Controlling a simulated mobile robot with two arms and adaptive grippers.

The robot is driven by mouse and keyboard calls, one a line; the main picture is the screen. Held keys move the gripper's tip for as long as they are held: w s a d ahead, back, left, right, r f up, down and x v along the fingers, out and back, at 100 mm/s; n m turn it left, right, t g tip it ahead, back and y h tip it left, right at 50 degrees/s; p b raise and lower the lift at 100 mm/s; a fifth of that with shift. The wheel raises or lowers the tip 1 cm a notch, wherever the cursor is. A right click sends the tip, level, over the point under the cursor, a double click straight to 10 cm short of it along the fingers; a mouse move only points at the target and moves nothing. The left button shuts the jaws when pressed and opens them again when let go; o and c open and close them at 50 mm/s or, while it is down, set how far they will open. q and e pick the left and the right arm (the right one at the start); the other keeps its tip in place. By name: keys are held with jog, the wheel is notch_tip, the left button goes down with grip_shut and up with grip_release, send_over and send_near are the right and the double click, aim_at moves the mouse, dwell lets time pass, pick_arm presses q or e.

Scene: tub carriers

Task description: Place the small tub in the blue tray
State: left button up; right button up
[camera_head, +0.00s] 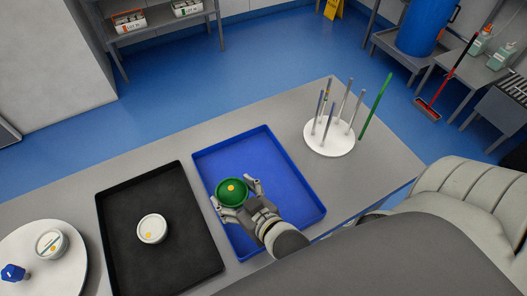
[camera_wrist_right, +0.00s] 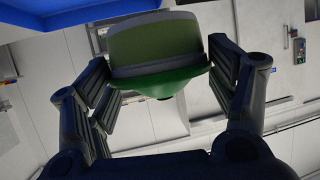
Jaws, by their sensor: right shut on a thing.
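A tub with a green lid and an orange dot (camera_head: 231,190) is between the fingers of my right gripper (camera_head: 235,195). The gripper is shut on it. In the head view the tub shows over the left half of the blue tray (camera_head: 290,180); its gap above the tray floor is hard to tell. In the right wrist view the tub's pale body and green rim (camera_wrist_right: 158,60) sit between the fingers (camera_wrist_right: 160,88). The blue tray is otherwise empty. My left gripper is not in view.
A black tray (camera_head: 190,245) left of the blue one holds a white-lidded tub (camera_head: 152,229). A white round plate (camera_head: 65,280) at far left bears another tub (camera_head: 51,244) and a blue item (camera_head: 13,273). A white pegged stand (camera_head: 322,145) with upright rods stands behind right.

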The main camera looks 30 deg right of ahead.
jog(key=w+d+f+b, duration=0.2)
jog(key=w+d+f, duration=0.2)
jog(key=w+d+f+b, duration=0.2)
jog(key=w+d+f, duration=0.2)
jog(key=shift+d+f, duration=0.2)
jog(key=shift+d, duration=0.2)
jog(key=shift+w+d+f+b, duration=0.1)
jog(key=shift+w+f+b, duration=0.05)
jog(key=shift+b, duration=0.3)
jog(key=shift+w+d+f+b, duration=0.25)
jog(key=shift+d+f+b, duration=0.1)
jog(key=shift+b, duration=0.1)
notch_tip(320, 180, down, 4)
jog(key=b, duration=0.4)
jog(key=shift+w+r, duration=0.1)
jog(key=shift+r, duration=0.15)
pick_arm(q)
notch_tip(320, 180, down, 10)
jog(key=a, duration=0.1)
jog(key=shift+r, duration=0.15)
pick_arm(e)
jog(key=shift+d+r, duration=0.1)
jog(key=shift+r, duration=0.05)
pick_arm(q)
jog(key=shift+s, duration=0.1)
